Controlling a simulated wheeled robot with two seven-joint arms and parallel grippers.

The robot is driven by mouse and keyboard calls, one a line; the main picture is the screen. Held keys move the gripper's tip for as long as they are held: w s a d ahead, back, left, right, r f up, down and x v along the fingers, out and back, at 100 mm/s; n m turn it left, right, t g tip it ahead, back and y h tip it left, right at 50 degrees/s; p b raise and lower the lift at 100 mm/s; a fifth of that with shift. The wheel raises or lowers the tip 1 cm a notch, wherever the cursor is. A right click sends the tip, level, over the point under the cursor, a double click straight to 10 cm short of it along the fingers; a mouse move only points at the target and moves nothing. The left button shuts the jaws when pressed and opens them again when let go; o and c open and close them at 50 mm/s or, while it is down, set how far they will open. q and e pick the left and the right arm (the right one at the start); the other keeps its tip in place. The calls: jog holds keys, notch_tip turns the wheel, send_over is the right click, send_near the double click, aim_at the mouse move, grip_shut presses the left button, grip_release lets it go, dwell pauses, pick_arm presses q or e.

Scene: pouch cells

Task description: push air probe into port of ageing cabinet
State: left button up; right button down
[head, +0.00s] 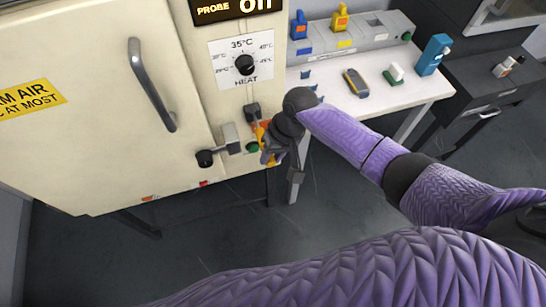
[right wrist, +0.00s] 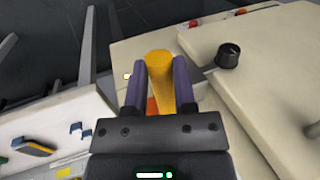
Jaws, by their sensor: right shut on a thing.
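The ageing cabinet (head: 90,110) is a large cream box at the left of the head view. An orange-yellow air probe (right wrist: 159,75) stands between the two purple fingers of my right gripper (right wrist: 160,66), which is shut on it. In the head view my right gripper (head: 271,149) is at the lower right of the cabinet's front panel, with a bit of the orange probe (head: 261,132) showing beside it. I cannot make out the port or whether the probe touches it; the gripper covers that part. My left gripper is not in view.
The panel carries a heat dial (head: 244,64), a display (head: 222,9), a dark fitting (head: 252,109), a green button (head: 252,147) and a black-knobbed latch (head: 206,158). A white bench (head: 385,102) at the right holds a yellow-grey meter (head: 355,83) and a blue bottle (head: 432,55).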

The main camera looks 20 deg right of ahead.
aim_at(261, 134)
jog(key=shift+w, duration=0.35)
jog(key=shift+w+b, duration=0.2)
jog(key=shift+b, duration=0.2)
jog(key=shift+w, duration=0.1)
jog(key=shift+w, duration=0.2)
jog(key=shift+w+b, duration=0.45)
jog(key=shift+b, duration=0.25)
jog(key=shift+w, duration=0.2)
jog(key=shift+w+a+b, duration=0.1)
jog(key=shift+w+b, duration=0.5)
jog(key=shift+b, duration=0.2)
jog(key=shift+w, duration=0.1)
